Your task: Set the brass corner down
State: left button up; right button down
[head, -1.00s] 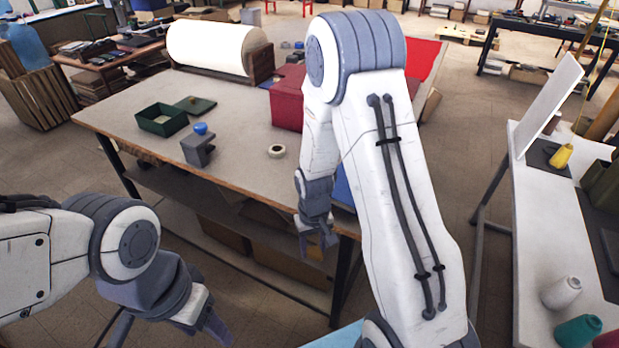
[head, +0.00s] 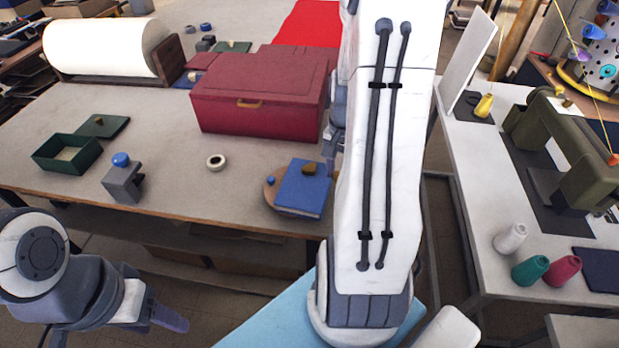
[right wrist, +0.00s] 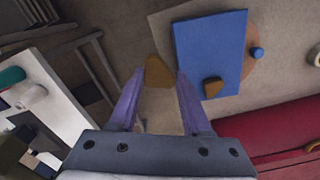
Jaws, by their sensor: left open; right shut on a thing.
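My right gripper (right wrist: 160,78) is shut on a brass corner (right wrist: 158,70), which shows between its fingertips in the right wrist view. In the head view my right arm mostly hides that gripper, and the held corner cannot be made out. A blue book (head: 302,190) lies on a round wooden board near the table's front edge; it also shows in the right wrist view (right wrist: 205,45). Another brass corner (head: 309,169) sits on the book near one corner. The held corner is beside the book in the right wrist view, apart from it. My left gripper (head: 168,314) is open and empty, in front of the table.
A red box (head: 255,105) stands behind the book. A tape ring (head: 215,162), a grey block with a blue knob (head: 124,182) and a green tray (head: 66,153) are further left. A white side table (head: 480,180) with thread spools is at right.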

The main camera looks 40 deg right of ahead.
jog(key=p, duration=0.2)
send_over(312, 192)
notch_tip(312, 192, down, 4)
jog(key=shift+f, duration=0.1)
notch_tip(312, 192, down, 4)
jog(key=shift+r+p, duration=0.2)
jog(key=shift+p, duration=0.4)
jog(key=shift+f, duration=0.2)
jog(key=shift+f, duration=0.2)
jog(key=shift+c, duration=1.8)
grip_release()
